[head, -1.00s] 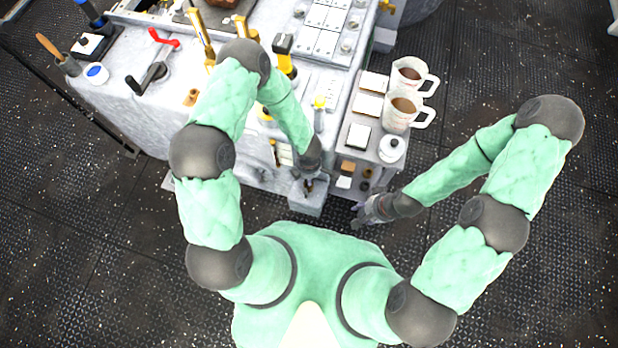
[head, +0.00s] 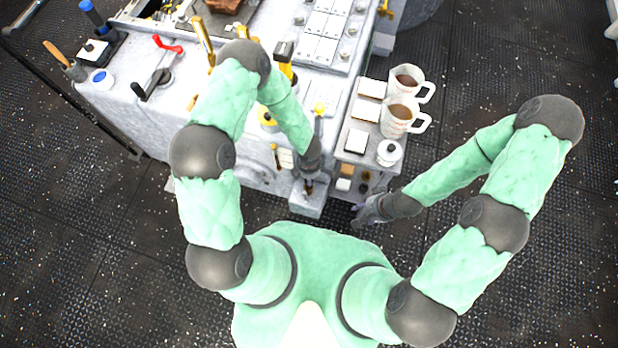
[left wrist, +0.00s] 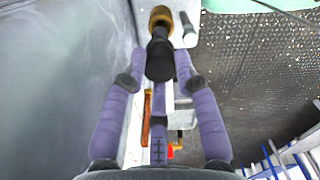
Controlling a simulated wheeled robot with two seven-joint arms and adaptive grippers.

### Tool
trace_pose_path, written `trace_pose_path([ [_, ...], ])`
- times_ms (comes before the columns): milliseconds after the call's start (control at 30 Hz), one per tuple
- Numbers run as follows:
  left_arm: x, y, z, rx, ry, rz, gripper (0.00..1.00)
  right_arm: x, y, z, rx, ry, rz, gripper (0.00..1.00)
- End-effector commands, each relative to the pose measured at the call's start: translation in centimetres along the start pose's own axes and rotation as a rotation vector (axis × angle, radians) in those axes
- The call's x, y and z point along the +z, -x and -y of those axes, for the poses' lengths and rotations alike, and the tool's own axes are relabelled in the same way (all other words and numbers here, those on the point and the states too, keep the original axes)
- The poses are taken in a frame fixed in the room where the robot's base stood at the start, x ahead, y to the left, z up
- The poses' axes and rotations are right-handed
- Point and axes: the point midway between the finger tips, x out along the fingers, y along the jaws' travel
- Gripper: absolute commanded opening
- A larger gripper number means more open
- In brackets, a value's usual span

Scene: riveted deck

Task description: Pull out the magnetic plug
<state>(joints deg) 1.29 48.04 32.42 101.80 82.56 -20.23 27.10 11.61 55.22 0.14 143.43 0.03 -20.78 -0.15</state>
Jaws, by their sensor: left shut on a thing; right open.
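My left gripper (left wrist: 162,64) is shut on a dark cylindrical plug (left wrist: 160,58), which has a brass-coloured end (left wrist: 161,18) beyond the fingertips in the left wrist view. In the head view my left gripper (head: 309,188) is low at the front of the grey machine (head: 235,172), over a small grey ledge (head: 307,205). The plug is too small there to tell whether it is seated or apart. My right gripper (head: 362,215) is open and empty, in front of the side shelf and clear of the machine.
The side shelf (head: 372,100) holds two mugs (head: 397,117), a white lidded pot (head: 389,152) and pale square blocks. Clamps, a red handle (head: 167,43) and a black crank (head: 150,86) are on the machine. The deck (head: 80,240) at left is clear.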

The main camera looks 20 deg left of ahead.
Motion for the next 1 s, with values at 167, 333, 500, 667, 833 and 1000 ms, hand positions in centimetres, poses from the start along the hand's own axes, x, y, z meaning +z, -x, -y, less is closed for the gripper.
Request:
trace_pose_path([
  [167, 0.0, 0.7, 0.0, 0.0, 0.0, 0.0, 0.0, 0.0, 0.7, 0.3, 0.0, 0.0, 0.0, 0.43],
  [333, 0.0, 1.3, 0.0, 0.0, 0.0, 0.0, 0.0, 0.1, 1.3, 0.5, 0.0, 0.0, 0.0, 0.43],
  [500, 0.0, 1.8, 0.0, 0.0, 0.0, 0.0, 0.0, 0.1, 1.7, 0.6, 0.0, 0.0, 0.0, 0.43],
  [667, 0.0, 1.7, 0.0, 0.0, 0.0, 0.0, 0.0, 0.1, 1.7, 0.6, 0.0, 0.0, 0.0, 0.43],
  [833, 0.0, 1.7, 0.0, 0.0, 0.0, 0.0, 0.0, 0.1, 1.7, 0.6, 0.0, 0.0, 0.0, 0.43],
  [1000, 0.0, 1.7, 0.0, 0.0, 0.0, 0.0, 0.0, 0.1, 1.7, 0.6, 0.0, 0.0, 0.0, 0.43],
])
